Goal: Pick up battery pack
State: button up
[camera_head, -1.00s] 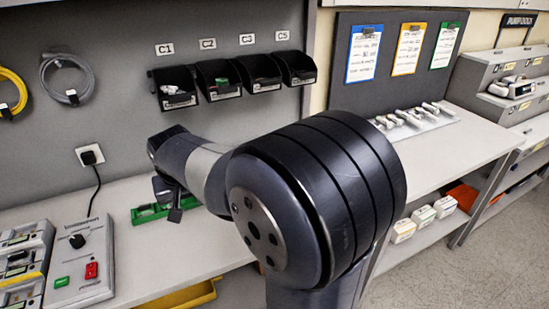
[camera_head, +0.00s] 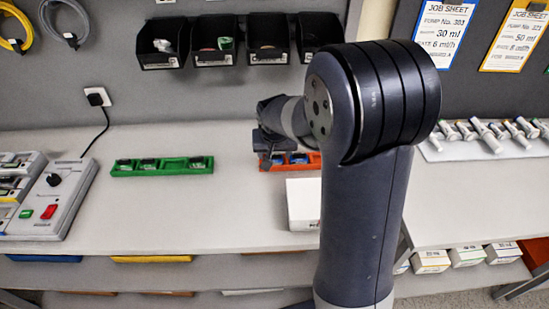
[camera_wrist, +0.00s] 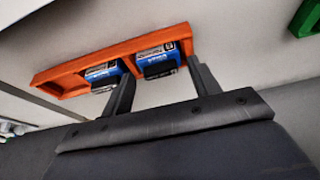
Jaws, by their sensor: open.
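An orange tray (camera_head: 314,163) stands on the bench, partly hidden by my arm. It holds two blue battery packs with dark ends, seen in the wrist view: one pack (camera_wrist: 157,51) at the right end and another pack (camera_wrist: 104,74) to its left. My gripper (camera_wrist: 160,72) is open and empty, its two fingers spread on either side of the right-end pack, in the picture. I cannot tell whether the fingers touch it. In the head view my gripper (camera_head: 270,140) is small and dark just above the tray's left end.
A green tray (camera_head: 162,172) with several dark packs stands left on the bench. A white box (camera_head: 303,205) stands in front of the orange tray. A grey device with red and green switches (camera_head: 50,205) is at far left. Black bins (camera_head: 215,40) hang above.

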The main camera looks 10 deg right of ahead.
jog(key=shift+w+f, duration=0.15)
jog(key=shift+f, duration=0.2)
jog(key=c, duration=0.8)
jog(key=shift+r, duration=0.1)
